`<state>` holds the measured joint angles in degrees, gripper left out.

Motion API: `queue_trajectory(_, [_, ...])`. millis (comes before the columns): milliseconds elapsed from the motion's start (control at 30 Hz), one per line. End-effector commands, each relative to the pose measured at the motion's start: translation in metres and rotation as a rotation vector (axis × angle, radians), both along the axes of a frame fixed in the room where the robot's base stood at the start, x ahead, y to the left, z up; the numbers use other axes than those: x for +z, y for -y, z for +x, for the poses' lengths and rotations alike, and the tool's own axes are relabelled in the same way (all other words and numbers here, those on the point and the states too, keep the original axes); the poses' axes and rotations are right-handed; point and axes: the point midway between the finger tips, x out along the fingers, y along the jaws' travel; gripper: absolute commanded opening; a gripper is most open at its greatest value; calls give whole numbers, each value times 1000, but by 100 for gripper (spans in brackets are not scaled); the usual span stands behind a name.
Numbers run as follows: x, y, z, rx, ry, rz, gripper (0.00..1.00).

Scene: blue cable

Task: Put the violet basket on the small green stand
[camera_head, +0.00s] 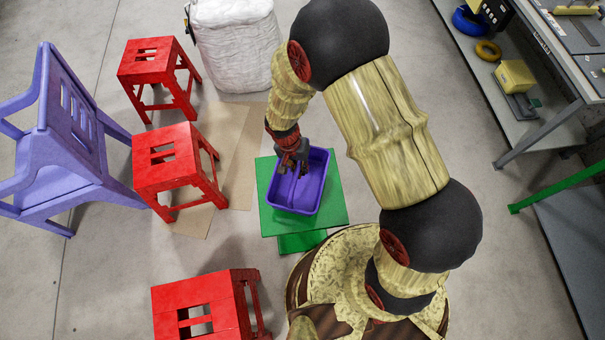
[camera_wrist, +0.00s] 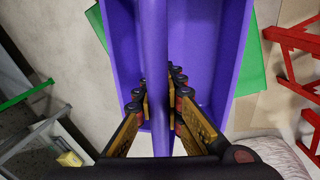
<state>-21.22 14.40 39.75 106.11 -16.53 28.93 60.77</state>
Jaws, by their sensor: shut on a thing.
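The violet basket (camera_head: 312,190) is over the top of the small green stand (camera_head: 335,212) in the head view, set toward the far side of the top. Whether its bottom touches the stand or hangs slightly above is hard to tell. My gripper (camera_head: 291,164) reaches down into the basket. In the wrist view my gripper (camera_wrist: 160,90) has one finger on each side of the bar-like handle of the basket (camera_wrist: 212,45), shut on it. Green edges of the stand (camera_wrist: 250,68) show beside the basket. The basket looks empty.
Red stools (camera_head: 167,160) and a violet chair (camera_head: 70,140) stand to the left. A white sack (camera_head: 235,45) is behind the stand. A workbench with a shelf (camera_head: 500,110) is at the right. Flattened cardboard (camera_head: 235,150) lies by the stand.

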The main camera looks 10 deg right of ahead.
Motion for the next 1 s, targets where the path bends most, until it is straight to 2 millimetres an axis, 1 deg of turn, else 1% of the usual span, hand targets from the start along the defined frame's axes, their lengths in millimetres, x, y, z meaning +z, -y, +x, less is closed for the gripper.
queue_trajectory(33, [-7, 5, -1, -2, -2, 0, 0])
queue_trajectory(200, [-32, 3, -1, 0, -1, -1, 0])
queue_trajectory(267, [-34, 3, 0, 0, 0, 0, 0])
queue_trajectory(500, [-34, 3, 0, 0, 0, 0, 0])
queue_trajectory(600, [-37, 3, 0, 0, 0, 0, 0])
queue_trajectory(633, [-37, 3, 0, 0, -1, 0, 10])
queue_trajectory(900, [-36, 3, 0, 0, -1, 0, 25])
queue_trajectory(967, [-36, 3, 0, 0, -1, 0, 29])
queue_trajectory(1000, [-36, 3, 0, 0, -1, 0, 29])
